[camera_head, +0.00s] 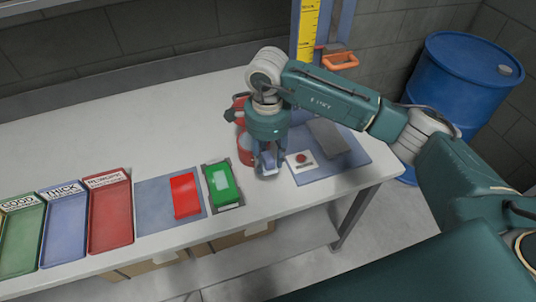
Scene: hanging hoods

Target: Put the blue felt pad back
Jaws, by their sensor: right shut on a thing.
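My right gripper (268,172) is over the right part of the white table, pointing down. It is shut on a small blue piece (269,160), which looks like the blue felt pad; the fingers hide part of it. I cannot tell whether the piece touches the table. A blue-grey mat (352,163) lies just right of the gripper, with a white card with a red spot (302,160) and a dark grey block (328,138) on it. My left gripper is not in view.
Red (110,218), blue (65,228) and green (22,240) labelled trays stand at the left. A red block (185,194) lies on another mat (150,205), beside a green block (222,184). A red container (245,150) stands close behind the gripper. The table's back left is clear.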

